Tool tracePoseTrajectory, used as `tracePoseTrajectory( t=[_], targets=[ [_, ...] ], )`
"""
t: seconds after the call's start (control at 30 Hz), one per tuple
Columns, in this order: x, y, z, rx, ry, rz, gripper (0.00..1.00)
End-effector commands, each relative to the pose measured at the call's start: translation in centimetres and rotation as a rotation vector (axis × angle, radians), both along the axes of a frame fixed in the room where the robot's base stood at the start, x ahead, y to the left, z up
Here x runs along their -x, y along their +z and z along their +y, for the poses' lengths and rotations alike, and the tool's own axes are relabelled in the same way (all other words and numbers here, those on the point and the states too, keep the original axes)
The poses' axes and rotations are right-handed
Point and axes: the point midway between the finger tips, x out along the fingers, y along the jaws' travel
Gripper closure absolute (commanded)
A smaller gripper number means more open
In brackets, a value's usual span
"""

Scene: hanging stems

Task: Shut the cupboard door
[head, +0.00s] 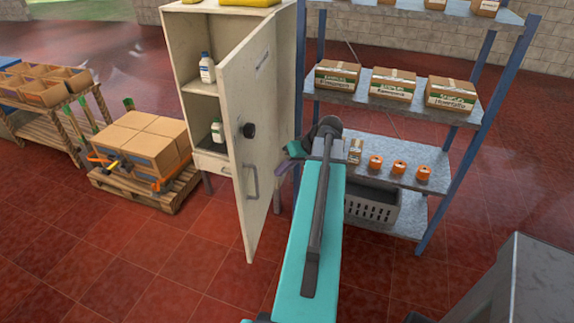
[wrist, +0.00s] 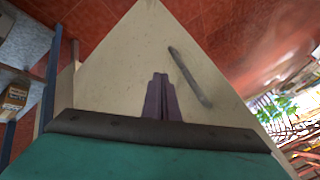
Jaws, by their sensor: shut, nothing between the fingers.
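The cream cupboard (head: 182,50) stands at the upper middle of the head view. Its door (head: 262,95) stands open, swung out towards me, with a dark round knob (head: 249,130) and a grey bar handle (head: 252,181) on the face I see. My gripper (head: 281,168), with purple fingers, is just right of the handle, beside that face. In the wrist view the fingers (wrist: 160,82) are together and empty, pointing at the pale door panel (wrist: 120,75). The handle (wrist: 190,77) lies just right of them. I cannot tell whether the fingertips touch the door.
White bottles (head: 207,70) stand inside the cupboard. A metal shelf rack (head: 400,108) with boxes, orange rolls and a grey crate (head: 371,206) is close on the right. A pallet of cartons (head: 140,140) is on the left. The red tiled floor before the door is clear.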

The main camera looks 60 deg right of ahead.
Motion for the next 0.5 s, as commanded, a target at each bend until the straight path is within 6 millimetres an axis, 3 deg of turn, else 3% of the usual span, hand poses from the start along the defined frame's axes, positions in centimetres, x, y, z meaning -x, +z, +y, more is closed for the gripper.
tracePoseTrajectory(
  t=[0.27,0.5],
  targets=[
    [-1.6,-2.2,0.6,-0.001,0.001,0.0,1.0],
    [-3.1,-2.1,3.1,0.001,0.001,0.0,1.0]
  ],
)
